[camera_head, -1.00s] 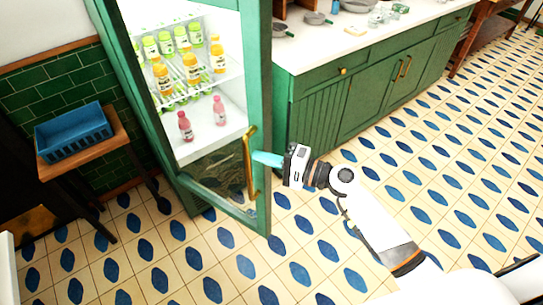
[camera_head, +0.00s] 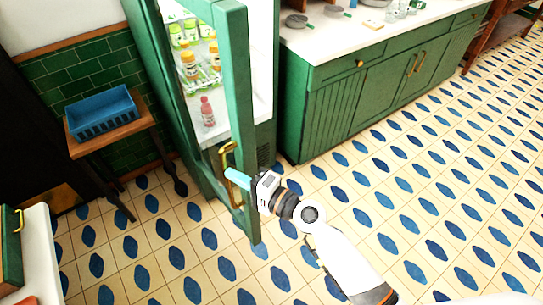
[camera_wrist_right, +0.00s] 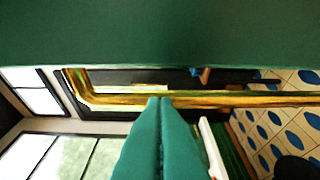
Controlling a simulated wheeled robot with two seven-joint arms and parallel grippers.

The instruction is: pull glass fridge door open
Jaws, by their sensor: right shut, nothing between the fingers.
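In the right wrist view, the fingertips (camera_wrist_right: 161,101) meet the brass handle bar (camera_wrist_right: 230,99), in front of the green door frame (camera_wrist_right: 160,35). I cannot tell whether they press on it or sit behind it. My left gripper is not in view.
Bottles (camera_head: 190,65) stand on the fridge shelves, with a pink bottle (camera_head: 207,112) lower down. A green cabinet (camera_head: 340,110) with a white top is on the right. A small wooden table (camera_head: 120,137) holds a blue crate (camera_head: 102,115) at left. Tiled floor before the door is clear.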

